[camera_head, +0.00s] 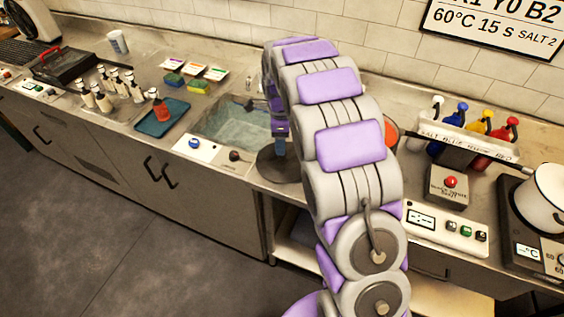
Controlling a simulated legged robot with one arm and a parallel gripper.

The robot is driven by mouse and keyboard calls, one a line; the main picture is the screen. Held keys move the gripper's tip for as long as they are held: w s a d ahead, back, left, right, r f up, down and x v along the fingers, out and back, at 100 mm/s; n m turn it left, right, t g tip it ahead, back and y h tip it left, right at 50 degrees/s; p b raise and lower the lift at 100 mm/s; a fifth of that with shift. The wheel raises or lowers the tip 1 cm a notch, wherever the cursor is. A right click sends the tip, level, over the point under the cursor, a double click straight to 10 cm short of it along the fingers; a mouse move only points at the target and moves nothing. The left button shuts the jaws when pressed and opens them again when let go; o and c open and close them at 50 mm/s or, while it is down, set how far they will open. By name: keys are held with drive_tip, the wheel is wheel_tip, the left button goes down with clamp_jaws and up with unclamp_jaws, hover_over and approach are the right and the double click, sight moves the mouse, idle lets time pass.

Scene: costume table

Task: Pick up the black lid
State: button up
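A dark round disc (270,172), which looks like the black lid, lies flat on the steel counter just right of the water basin. It is partly covered by my arm. My arm arches up and over, and its far end, with my gripper (279,133), comes down directly above the disc. A small bluish upright piece shows between the arm's end and the disc; I cannot tell whether it is a finger or a knob. The fingers are too small and hidden to read, and I cannot tell whether they touch the disc.
A water-filled basin (236,128) is left of the disc. A blue tray (162,118) and several small bottles stand farther left, with a dark box (64,64) beyond. On the right are coloured bottles (482,120), a red-button box (448,185) and a white pot (543,196) on a burner.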

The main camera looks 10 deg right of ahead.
sight(282, 158)
drive_tip(key=f, duration=0.1)
drive_tip(key=f+b, duration=0.1)
drive_tip(key=f, duration=0.3)
drive_tip(key=shift+s+d+f+b, duration=0.1)
drive_tip(key=shift+s+d+b, duration=0.15)
drive_tip(key=shift+b, duration=0.1)
drive_tip(key=shift+c, duration=0.4)
clamp_jaws()
